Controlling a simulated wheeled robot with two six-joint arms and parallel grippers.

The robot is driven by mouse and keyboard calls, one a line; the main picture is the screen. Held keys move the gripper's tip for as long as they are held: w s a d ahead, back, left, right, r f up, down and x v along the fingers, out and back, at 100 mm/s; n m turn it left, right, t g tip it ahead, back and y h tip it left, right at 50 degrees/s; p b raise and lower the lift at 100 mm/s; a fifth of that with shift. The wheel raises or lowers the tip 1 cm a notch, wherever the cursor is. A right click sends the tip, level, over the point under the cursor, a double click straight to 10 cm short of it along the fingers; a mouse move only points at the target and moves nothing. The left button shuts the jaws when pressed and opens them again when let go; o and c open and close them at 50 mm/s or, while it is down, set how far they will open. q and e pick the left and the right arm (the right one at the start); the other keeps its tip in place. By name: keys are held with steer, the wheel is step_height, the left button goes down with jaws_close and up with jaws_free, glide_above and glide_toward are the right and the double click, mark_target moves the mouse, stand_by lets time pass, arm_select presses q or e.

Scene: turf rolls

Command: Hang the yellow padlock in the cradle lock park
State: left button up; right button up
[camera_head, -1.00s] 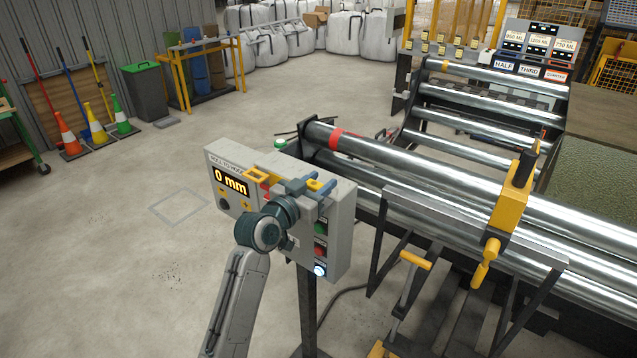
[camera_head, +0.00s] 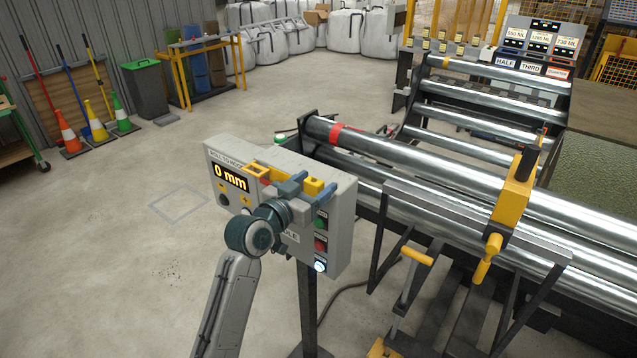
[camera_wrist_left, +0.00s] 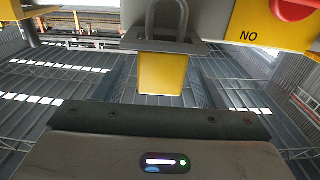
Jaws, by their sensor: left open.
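The yellow padlock (camera_head: 313,186) is at the top of the grey control box, between the blue-grey fingers of my left gripper (camera_head: 307,189). The left gripper is open around it. In the left wrist view the padlock's yellow body (camera_wrist_left: 162,74) is in the middle, with a dark shackle (camera_wrist_left: 166,16) above it and a dark grey bar across its top. I cannot tell from these views exactly what the shackle hangs on. I cannot make out which part is the cradle lock park. My right gripper is not in view.
Steel rollers (camera_head: 420,170) and a yellow clamp-like unit (camera_head: 510,200) stand to the right. Cones and brooms are far left. The floor left of the box is clear.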

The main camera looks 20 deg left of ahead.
arm_select(q)
steer(key=b+v, duration=0.2)
steer(key=v, duration=0.6)
steer(key=shift+s, duration=0.35)
steer(key=shift+a, duration=0.1)
